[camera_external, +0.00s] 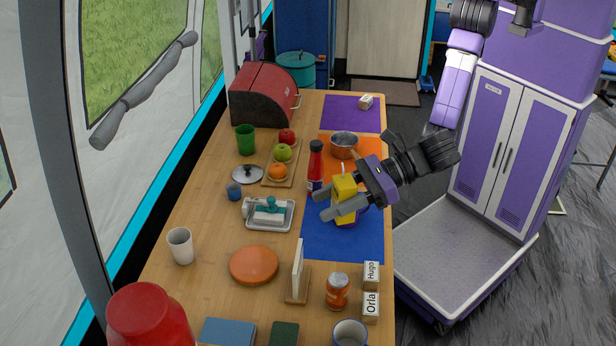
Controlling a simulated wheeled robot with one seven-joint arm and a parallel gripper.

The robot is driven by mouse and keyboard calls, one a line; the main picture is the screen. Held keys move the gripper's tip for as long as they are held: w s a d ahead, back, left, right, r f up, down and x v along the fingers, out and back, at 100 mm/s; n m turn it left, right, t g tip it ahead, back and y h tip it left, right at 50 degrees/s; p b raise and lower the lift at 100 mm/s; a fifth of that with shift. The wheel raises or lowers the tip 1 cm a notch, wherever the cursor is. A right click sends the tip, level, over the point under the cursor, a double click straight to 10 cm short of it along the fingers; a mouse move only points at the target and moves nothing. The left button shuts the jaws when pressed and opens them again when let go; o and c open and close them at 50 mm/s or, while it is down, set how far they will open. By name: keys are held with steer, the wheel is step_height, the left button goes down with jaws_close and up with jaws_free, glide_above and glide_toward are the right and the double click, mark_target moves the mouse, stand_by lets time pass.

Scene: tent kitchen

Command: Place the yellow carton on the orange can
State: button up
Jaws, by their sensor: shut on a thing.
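The yellow carton (344,187) is between the fingers of my gripper (333,200), which is shut on it. The carton is upright over the blue mat (345,244) on the right side of the table; part of it is hidden by the fingers, and I cannot tell whether its bottom touches the mat. The orange can (337,291) stands upright near the table's front right, nearer the camera than my gripper. Its top is bare.
A red bottle (316,168) stands just behind the carton. A wooden stand with a white upright piece (297,270) is left of the can, and name blocks (371,290) are right of it. A mug (349,334) stands in front. An orange plate (254,265) lies further left.

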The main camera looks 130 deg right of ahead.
step_height(320, 180, down, 21)
steer(key=shift+a+r+b, duration=0.1)
steer(key=shift+r+b, duration=0.1)
steer(key=shift+b, duration=0.55)
steer(key=shift+f, duration=0.1)
steer(key=o, duration=1.3)
steer(key=shift+s+a+r, duration=0.1)
steer(key=shift+s+r, duration=0.05)
steer(key=shift+r, duration=0.05)
steer(key=v, duration=1.1)
steer(key=shift+s+r+p, duration=0.1)
steer(key=shift+s+p, duration=0.25)
